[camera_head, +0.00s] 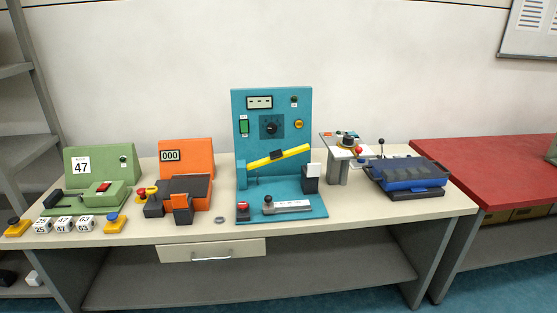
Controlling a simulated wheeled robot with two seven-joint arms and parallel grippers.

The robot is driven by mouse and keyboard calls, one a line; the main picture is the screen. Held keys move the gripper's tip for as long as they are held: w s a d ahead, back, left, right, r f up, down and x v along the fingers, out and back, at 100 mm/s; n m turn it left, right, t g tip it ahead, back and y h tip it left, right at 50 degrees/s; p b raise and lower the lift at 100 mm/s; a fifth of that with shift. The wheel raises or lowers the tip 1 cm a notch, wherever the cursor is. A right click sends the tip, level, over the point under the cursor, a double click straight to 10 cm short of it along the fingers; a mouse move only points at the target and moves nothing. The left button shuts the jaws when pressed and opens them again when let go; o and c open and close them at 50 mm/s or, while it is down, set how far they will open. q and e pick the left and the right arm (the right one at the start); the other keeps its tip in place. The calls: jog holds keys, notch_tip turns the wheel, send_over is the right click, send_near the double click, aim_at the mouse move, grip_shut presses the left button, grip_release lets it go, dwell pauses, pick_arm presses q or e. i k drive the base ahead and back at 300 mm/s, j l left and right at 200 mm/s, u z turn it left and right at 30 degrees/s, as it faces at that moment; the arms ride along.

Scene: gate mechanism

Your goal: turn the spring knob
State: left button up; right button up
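A teal panel (237,165) stands upright at the middle of the table. It carries a round black knob (271,127) on a dark square plate, which looks like the spring knob. A yellow bar (278,156) lies tilted across the panel below the knob, its right end higher. A black post with a white top (311,177) stands at the bar's right end. On the teal base, a small black ball knob (268,199) sits on a grey slotted plate (293,206), with a red button (242,206) to its left. Neither of my grippers is in view.
A green machine (89,164) and an orange machine (190,151) stand on the left. A grey stand (338,172) and a blue-black device (409,175) stand on the right. Beige table (370,211) shows bare space along its front; a red table (470,165) adjoins at right.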

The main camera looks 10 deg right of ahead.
aim_at(272, 127)
jog(key=i+j+u, duration=0.3)
jog(key=i, duration=0.6)
jog(key=i+l+u, duration=0.15)
jog(key=i+u, duration=0.15)
jog(key=i, duration=0.6)
